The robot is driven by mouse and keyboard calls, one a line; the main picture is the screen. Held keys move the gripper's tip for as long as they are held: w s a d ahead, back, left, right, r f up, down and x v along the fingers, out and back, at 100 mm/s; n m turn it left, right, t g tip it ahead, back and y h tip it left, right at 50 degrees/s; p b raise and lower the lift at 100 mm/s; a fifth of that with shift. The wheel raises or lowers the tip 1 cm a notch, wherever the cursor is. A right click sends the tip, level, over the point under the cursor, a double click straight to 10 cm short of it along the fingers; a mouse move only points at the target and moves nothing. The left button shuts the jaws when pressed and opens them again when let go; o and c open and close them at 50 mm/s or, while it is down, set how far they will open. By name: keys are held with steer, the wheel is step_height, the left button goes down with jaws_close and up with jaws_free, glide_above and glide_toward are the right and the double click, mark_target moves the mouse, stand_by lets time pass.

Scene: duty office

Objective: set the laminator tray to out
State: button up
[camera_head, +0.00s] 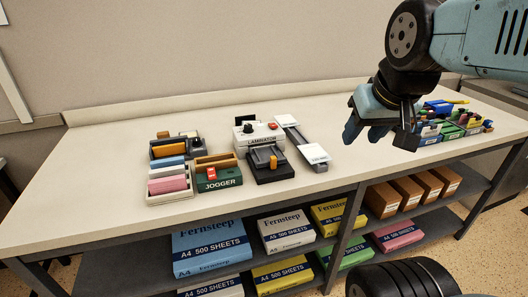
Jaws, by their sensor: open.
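The laminator (259,133) stands on the bench near the middle, white with its name on the front, a red knob and a dark knob on top. A black tray-like part (270,174) sits at its front, with an orange tab (273,163) on it. I cannot tell from this view how far the tray is drawn out. My gripper (365,134) is open and empty above the bench, to the right of the laminator and apart from it. Its fingers point down and toward the left.
A grey-white trimmer-like bar (300,143) lies just right of the laminator. A green jogger (217,178) and an organiser with coloured pads (168,182) stand to the left. Coloured bins (455,120) stand at the right. The bench (345,165) is clear in front of the trimmer.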

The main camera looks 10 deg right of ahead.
steer(key=n+g, duration=0.2)
steer(key=g, duration=0.4)
glide_above(274, 157)
step_height(274, 157, down, 6)
step_height(274, 157, down, 14)
steer(key=shift+r, duration=0.2)
jaws_close()
stand_by(0.5)
steer(key=shift+a, duration=0.1)
